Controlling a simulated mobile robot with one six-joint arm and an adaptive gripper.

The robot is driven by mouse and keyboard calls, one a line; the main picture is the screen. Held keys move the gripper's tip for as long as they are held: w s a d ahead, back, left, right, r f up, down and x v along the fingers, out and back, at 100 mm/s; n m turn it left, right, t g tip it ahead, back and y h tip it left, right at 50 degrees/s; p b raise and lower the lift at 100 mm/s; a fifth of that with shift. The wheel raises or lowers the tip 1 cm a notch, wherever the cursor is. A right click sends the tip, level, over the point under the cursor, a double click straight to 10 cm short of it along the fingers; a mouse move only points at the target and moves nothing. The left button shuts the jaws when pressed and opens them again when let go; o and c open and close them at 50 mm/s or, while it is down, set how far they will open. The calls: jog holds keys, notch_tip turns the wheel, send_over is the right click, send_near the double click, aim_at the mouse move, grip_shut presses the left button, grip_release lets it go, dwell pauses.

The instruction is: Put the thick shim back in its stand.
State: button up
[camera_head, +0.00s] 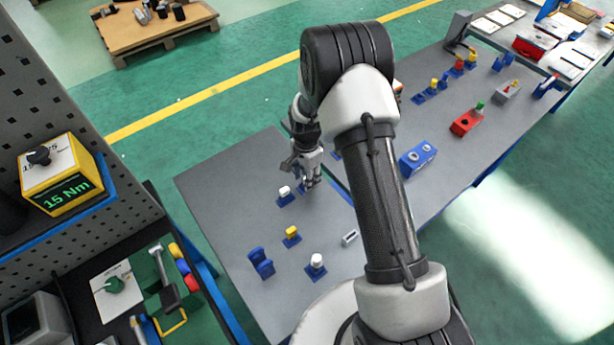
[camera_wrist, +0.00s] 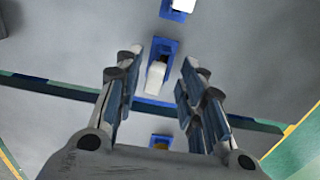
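My gripper (camera_head: 313,183) is low over the grey table, and in the wrist view its two fingers (camera_wrist: 152,85) are spread apart with a clear gap. In that view, a blue stand (camera_wrist: 163,47) with a pale block-like piece (camera_wrist: 156,74) in or against it lies beyond and between the fingertips. I cannot tell whether this piece is the thick shim or whether it is fully seated. The fingers do not visibly touch it. In the head view, the gripper mostly hides a blue stand (camera_head: 303,189) beneath it.
Near the gripper are a blue stand with a white block (camera_head: 285,189), one with a yellow block (camera_head: 292,231), and one with a white cylinder (camera_head: 317,258). A blue bracket (camera_head: 260,262) and a small metal block (camera_head: 350,238) stand nearby. The table's far-left corner is clear.

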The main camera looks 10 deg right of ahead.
jog(key=shift+r, duration=0.1)
jog(key=shift+r+p, duration=1.6)
jog(key=shift+r, duration=0.9)
jog(key=shift+w, duration=0.1)
notch_tip(320, 180, up, 12)
